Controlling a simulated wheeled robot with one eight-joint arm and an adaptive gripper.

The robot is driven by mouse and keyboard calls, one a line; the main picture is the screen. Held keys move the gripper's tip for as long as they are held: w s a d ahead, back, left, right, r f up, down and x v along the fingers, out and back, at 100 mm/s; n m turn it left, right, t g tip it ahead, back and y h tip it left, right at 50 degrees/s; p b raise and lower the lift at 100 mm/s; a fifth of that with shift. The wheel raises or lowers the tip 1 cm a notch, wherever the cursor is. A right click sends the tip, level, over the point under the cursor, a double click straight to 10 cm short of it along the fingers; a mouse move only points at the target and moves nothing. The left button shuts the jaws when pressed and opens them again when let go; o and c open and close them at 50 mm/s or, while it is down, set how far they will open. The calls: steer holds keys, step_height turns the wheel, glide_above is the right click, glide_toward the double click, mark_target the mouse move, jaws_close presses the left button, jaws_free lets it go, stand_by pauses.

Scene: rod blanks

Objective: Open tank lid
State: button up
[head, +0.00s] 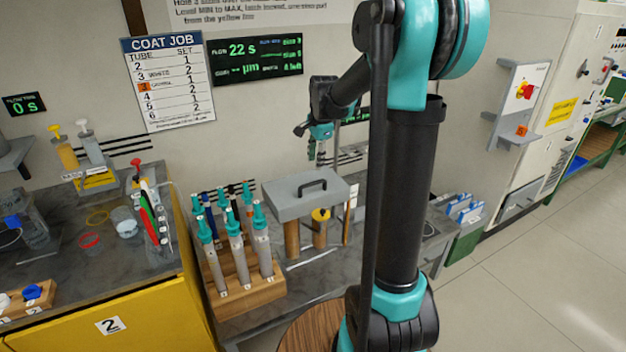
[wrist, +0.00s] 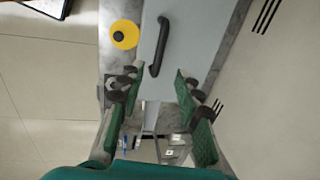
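The tank lid (head: 287,208) is a flat grey slab with a black bar handle (head: 313,184). My gripper (head: 317,160) hangs above the far side of the lid, apart from the handle. In the wrist view my gripper (wrist: 157,78) is open, its green fingers spread with nothing between them.
A yellow round cap (wrist: 125,35) is beside the lid; it also shows in the head view (head: 321,214). A wooden rack (head: 246,294) of several teal-topped tubes stands left of the lid. The wall is close behind. My arm hides part of the bench's right side.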

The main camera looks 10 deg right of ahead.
mark_target(313, 183)
steer(key=f, duration=0.3)
steer(key=w+f, duration=0.1)
steer(key=f, duration=0.5)
steer(key=shift+w+a, duration=0.3)
steer(key=shift+w, duration=0.05)
jaws_close()
